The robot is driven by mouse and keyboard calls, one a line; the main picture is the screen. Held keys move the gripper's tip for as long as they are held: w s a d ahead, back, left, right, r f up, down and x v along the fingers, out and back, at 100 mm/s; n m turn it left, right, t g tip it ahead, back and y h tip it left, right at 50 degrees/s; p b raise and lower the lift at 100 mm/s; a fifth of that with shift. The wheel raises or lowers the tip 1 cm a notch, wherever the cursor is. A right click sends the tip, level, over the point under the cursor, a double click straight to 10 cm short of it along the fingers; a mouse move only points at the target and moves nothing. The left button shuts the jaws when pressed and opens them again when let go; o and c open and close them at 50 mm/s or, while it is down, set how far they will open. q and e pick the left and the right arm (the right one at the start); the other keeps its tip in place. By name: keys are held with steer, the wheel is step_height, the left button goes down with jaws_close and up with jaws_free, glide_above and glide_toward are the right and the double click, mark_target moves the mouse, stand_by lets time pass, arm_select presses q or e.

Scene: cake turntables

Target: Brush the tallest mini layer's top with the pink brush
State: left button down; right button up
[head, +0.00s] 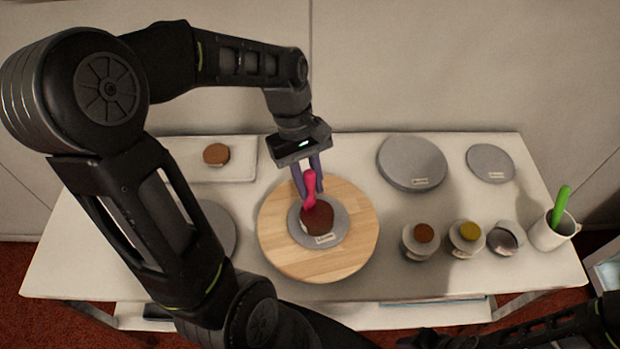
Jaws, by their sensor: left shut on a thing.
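My left gripper (307,177) is shut on the pink brush (309,184), which it holds upright. The brush's lower end is at the top of a brown mini layer (318,221); I cannot tell whether it touches. This layer sits on a small grey turntable (338,233) on a round wooden board (280,255). Another brown mini layer (216,154) lies on a white board at the back left. Which layer is tallest is hard to judge from above. The jaws of my right gripper are not visible; only dark arm parts show at the lower right.
Grey discs stand at the back right (412,163) and far right (490,163), and one (218,228) is partly behind my left arm. A white mug (548,236) holds a green-handled tool (560,205).

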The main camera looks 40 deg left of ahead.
arm_select(q)
steer(key=shift+s+r, duration=0.15)
steer(key=shift+d, duration=0.15)
stand_by(0.5)
steer(key=shift+s+d, duration=0.15)
steer(key=shift+s, duration=0.05)
steer(key=shift+d+p, duration=0.1)
steer(key=shift+p, duration=0.25)
steer(key=shift+s+d, duration=0.15)
stand_by(0.4)
steer(key=shift+d, duration=0.1)
steer(key=shift+d, duration=0.5)
stand_by(0.6)
